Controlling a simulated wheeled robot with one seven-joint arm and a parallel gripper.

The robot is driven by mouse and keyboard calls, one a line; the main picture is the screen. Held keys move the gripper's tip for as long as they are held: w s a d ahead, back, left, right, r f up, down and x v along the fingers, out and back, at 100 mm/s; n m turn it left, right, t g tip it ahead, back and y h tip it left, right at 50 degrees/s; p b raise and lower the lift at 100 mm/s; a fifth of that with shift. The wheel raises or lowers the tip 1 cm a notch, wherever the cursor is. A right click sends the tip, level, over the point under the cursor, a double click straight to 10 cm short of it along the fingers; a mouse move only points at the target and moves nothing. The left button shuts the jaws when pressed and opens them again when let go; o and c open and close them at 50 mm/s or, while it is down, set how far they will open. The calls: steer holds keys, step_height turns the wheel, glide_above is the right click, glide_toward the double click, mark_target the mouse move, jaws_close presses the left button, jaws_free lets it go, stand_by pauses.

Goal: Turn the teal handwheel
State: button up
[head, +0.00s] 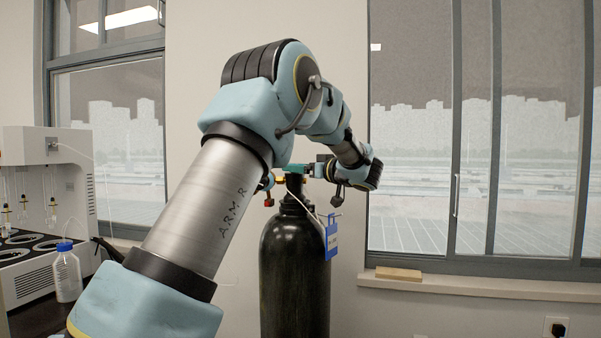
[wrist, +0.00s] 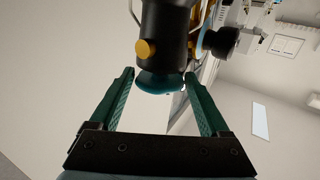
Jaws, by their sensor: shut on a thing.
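The teal handwheel (wrist: 160,84) sits on the end of a dark valve body (wrist: 165,25) in the wrist view. My gripper (wrist: 159,76) has its two green fingers on either side of the wheel, shut on its rim near the fingertips. In the head view, a small teal patch (head: 292,168) shows at the top of the black gas cylinder (head: 295,275). My arm partly hides this area, and I cannot tell wheel from fingers there.
A brass knob (wrist: 146,48) sticks out of the valve close to the wheel. A blue tag (head: 331,238) hangs from the cylinder's neck. A white distiller (head: 45,165) and a blue-capped bottle (head: 67,275) stand at left. Windows and a sill are behind at right.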

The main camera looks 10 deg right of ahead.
steer(key=m+t+h+b, duration=0.1)
steer(key=m+h+b, duration=0.1)
steer(key=h, duration=0.2)
steer(key=a+m+t+h+b, duration=0.1)
steer(key=m+h+b, duration=0.2)
steer(key=shift+s+a+f+h, duration=0.1)
steer(key=shift+s+f+h, duration=0.1)
steer(key=shift+h, duration=0.2)
steer(key=shift+r+m+h+b, duration=0.1)
steer(key=shift+m+h+b, duration=0.75)
steer(key=shift+h, duration=0.25)
steer(key=shift+r+h, duration=0.1)
steer(key=shift+h, duration=0.2)
steer(key=o, duration=1.2)
steer(key=shift+w, duration=0.1)
steer(key=s+a+b, duration=0.1)
steer(key=s+b, duration=0.1)
steer(key=s, duration=0.8)
steer(key=shift+s+a+b, duration=0.2)
steer(key=shift+s+b, duration=0.1)
steer(key=shift+s, duration=0.1)
